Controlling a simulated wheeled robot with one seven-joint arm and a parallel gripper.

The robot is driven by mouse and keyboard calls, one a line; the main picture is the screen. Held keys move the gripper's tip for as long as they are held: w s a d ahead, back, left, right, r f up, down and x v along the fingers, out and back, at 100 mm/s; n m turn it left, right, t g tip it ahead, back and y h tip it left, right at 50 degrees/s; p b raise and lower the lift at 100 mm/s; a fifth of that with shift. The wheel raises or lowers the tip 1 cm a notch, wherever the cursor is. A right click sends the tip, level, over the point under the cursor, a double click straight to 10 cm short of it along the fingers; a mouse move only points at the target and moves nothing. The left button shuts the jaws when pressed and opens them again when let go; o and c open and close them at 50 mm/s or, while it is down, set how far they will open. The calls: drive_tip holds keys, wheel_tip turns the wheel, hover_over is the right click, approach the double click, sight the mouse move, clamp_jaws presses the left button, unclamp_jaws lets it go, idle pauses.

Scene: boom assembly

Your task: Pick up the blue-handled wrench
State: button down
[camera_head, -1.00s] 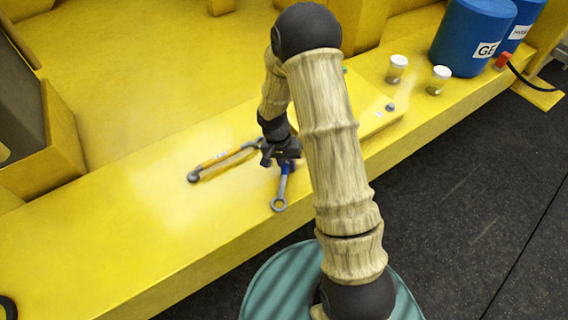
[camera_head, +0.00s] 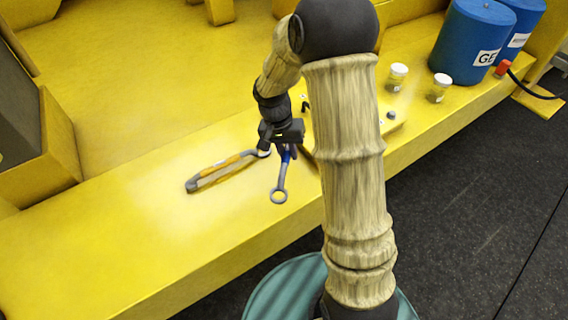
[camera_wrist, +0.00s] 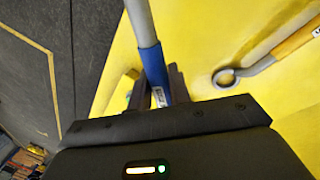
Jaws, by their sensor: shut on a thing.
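The blue-handled wrench (camera_head: 280,184) hangs from my gripper (camera_head: 286,148) in the head view, its grey ring end pointing down toward the front of the yellow ledge. In the wrist view the blue handle (camera_wrist: 153,66) sits between the fingers of my gripper (camera_wrist: 158,88), with the grey shaft running up out of the frame. My gripper is shut on the blue handle. The wrench looks raised a little above the ledge, though the exact gap is hard to tell. The upper end of the handle is hidden by the gripper.
An orange-handled wrench (camera_head: 221,169) lies on the yellow ledge (camera_head: 120,230) just left of the blue one; its ring end also shows in the wrist view (camera_wrist: 226,77). Two small jars (camera_head: 397,77) (camera_head: 438,88) and blue barrels (camera_head: 470,40) stand at the right. Dark floor lies in front.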

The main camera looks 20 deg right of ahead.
drive_tip(key=shift+r, duration=0.3)
idle(0.7)
